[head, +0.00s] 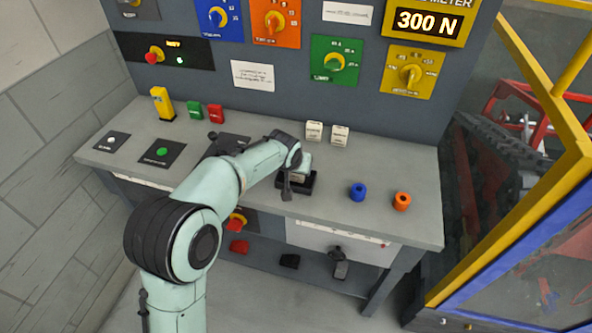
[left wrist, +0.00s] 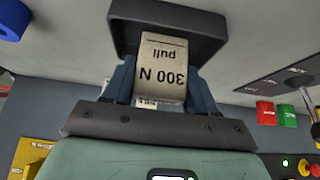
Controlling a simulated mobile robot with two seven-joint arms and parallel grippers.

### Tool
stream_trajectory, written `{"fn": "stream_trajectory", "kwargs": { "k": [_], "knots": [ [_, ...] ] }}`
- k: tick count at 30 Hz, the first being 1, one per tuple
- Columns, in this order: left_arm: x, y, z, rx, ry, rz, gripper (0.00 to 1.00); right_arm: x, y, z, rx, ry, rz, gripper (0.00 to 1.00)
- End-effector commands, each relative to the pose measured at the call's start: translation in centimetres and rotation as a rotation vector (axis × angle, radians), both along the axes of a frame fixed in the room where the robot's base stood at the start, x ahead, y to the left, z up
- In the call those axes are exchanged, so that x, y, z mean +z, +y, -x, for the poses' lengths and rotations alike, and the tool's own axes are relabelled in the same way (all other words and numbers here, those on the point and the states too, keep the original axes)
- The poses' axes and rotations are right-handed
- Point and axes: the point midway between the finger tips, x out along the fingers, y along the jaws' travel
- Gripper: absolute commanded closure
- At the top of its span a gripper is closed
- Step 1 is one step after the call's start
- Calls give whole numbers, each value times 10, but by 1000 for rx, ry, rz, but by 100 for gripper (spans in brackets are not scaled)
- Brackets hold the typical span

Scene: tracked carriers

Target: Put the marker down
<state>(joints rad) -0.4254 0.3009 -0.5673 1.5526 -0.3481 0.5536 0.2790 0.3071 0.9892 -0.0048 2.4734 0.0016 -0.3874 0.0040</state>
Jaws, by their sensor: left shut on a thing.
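The marker (left wrist: 162,65) is a pale block printed "300 N pull". In the left wrist view it stands between the two blue fingers of my left gripper (left wrist: 160,82), which is shut on it. A black square tray (left wrist: 205,18) is right at its far end; I cannot tell whether the marker rests on the tray floor. In the head view my left gripper (head: 298,178) is low over the black tray (head: 309,187) on the grey bench (head: 385,235), partly hiding tray and marker. My right gripper is not in view.
Two similar white blocks (head: 314,131) (head: 340,135) stand behind the tray. A blue ring (head: 358,192) and an orange ring (head: 402,201) are to the right. Green and red blocks (head: 216,113) stand at the back left. The panel display (head: 428,23) reads 300 N.

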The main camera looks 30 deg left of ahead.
Motion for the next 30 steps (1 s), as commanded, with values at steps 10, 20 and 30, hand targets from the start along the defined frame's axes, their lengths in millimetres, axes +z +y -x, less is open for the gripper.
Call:
{"fn": "stream_trajectory", "kwargs": {
  "k": [10, 20, 30],
  "knots": [
    [-8, 0, 0, 1, -1, 0, 73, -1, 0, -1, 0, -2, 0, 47],
    [-12, 0, 0, 1, 0, 1, 17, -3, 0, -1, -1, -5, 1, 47],
    [0, -1, 4, 1, -4, 2, 17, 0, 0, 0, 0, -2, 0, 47]
  ]
}}
